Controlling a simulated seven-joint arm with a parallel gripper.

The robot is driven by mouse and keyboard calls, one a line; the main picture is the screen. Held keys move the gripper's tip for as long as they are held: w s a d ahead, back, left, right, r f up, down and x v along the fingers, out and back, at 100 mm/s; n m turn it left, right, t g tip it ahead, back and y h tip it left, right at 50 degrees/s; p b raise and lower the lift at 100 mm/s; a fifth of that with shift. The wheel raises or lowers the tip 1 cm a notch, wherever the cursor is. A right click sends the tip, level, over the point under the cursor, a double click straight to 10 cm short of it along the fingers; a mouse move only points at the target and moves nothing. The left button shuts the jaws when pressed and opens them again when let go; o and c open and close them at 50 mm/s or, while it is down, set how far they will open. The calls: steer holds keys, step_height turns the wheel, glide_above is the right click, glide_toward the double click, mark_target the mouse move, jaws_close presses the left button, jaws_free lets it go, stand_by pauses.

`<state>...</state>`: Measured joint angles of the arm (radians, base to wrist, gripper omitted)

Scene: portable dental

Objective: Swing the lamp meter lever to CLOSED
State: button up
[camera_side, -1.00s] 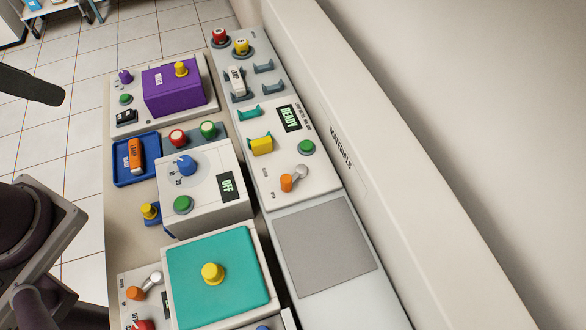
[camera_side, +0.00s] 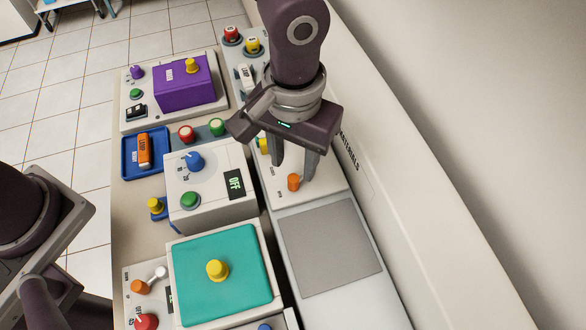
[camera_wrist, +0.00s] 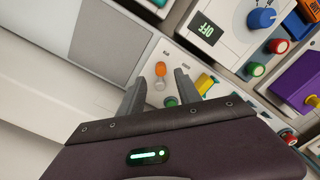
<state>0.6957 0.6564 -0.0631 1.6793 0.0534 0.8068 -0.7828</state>
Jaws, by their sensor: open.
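An orange-tipped lever (camera_side: 293,182) is on the long pale grey panel by the wall. My gripper (camera_side: 294,166) points down at it, fingers apart and empty. I cannot tell whether either finger touches the lever. A second orange-tipped lever (camera_side: 140,286) is on the box at the lower left. The lettering beside both levers is too small to read surely, so I cannot confirm which is the lamp meter's.
A white box with a blue dial (camera_side: 195,162) and an OFF display (camera_side: 235,184) stands left of the gripper. A yellow piece (camera_wrist: 204,83) is close beside one finger. A teal-topped box (camera_side: 245,300) stands in front. The grey pad (camera_side: 330,250) is bare. The wall ledge borders the right.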

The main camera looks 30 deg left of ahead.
mark_target(292, 177)
step_height(292, 177, down, 4)
steer(key=shift+f, duration=0.25)
steer(key=shift+a, duration=0.1)
jaws_close()
steer(key=shift+a+m, duration=0.1)
steer(key=shift+m, duration=0.2)
steer(key=m, duration=0.1)
steer(key=a+m, duration=0.1)
steer(key=shift+w+m, duration=0.3)
steer(key=shift+m, duration=0.1)
steer(key=m, duration=0.2)
steer(key=shift+w+a+m, duration=0.35)
steer(key=shift+m, duration=0.05)
steer(key=m, duration=0.2)
steer(key=shift+w+a+m, duration=0.3)
steer(key=shift+w+a, duration=0.05)
steer(key=shift+w, duration=0.05)
steer(key=shift+w+a+m, duration=0.1)
steer(key=shift+w+m, duration=0.2)
steer(key=shift+m, duration=0.5)
steer(key=shift+w+a+m, duration=0.1)
steer(key=shift+w+m, duration=0.15)
steer(key=shift+m, duration=0.55)
